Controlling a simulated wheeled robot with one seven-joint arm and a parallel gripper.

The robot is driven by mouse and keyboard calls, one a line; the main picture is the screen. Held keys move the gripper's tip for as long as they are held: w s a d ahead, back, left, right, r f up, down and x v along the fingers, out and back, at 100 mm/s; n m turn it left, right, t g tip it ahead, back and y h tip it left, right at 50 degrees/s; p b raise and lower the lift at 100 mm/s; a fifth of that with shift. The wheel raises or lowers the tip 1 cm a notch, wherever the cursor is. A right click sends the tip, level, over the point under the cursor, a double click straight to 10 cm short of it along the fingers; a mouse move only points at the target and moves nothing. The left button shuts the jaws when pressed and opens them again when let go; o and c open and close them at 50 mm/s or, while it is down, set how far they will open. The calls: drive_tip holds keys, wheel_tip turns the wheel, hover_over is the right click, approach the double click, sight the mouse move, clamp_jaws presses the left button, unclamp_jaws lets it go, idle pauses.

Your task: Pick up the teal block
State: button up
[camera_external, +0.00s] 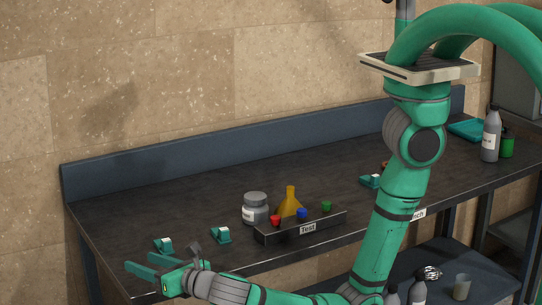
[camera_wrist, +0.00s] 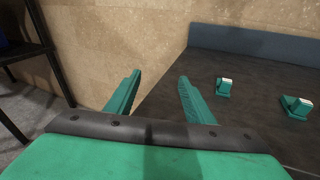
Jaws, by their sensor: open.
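Two small teal blocks with white tops stand on the dark table's left part: the left one (camera_external: 164,245) and the right one (camera_external: 222,236). In the wrist view they show right of the fingers, as a farther block (camera_wrist: 223,89) and a nearer one (camera_wrist: 296,107) at the right edge. A third similar teal piece (camera_external: 371,181) sits farther right, partly behind my arm. I cannot tell which is meant. My gripper (camera_external: 139,261) is open and empty, near the table's front left corner, with its fingers apart in the wrist view (camera_wrist: 160,76). It touches no block.
A grey jar (camera_external: 255,209), a yellow flask (camera_external: 290,203) and a dark rack (camera_external: 300,228) labelled "Test" stand mid-table. A grey bottle (camera_external: 490,136), a green container (camera_external: 507,145) and a flat teal item (camera_external: 466,130) are at the right. A raised back panel (camera_external: 200,162) edges the table.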

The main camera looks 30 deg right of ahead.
sight(168, 243)
drive_tip(key=w+d+m+h, duration=0.1)
drive_tip(key=w+d+h, duration=0.1)
drive_tip(key=d, duration=0.1)
drive_tip(key=w+d+m+g+h, duration=0.1)
drive_tip(key=d+h, duration=0.1)
drive_tip(key=d, duration=0.2)
drive_tip(key=w+d+f+m+h, duration=0.1)
drive_tip(key=w+d+h, duration=0.1)
drive_tip(key=d, duration=0.2)
drive_tip(key=shift+w+d+f+g, duration=0.1)
drive_tip(key=shift+w+d+g, duration=0.15)
drive_tip(key=shift+w+g, duration=0.15)
drive_tip(key=x, duration=0.4)
drive_tip(key=shift+w+f, duration=0.15)
drive_tip(key=shift+w, duration=0.05)
drive_tip(key=shift+x, duration=3.05)
drive_tip(key=shift+a, duration=0.1)
clamp_jaws()
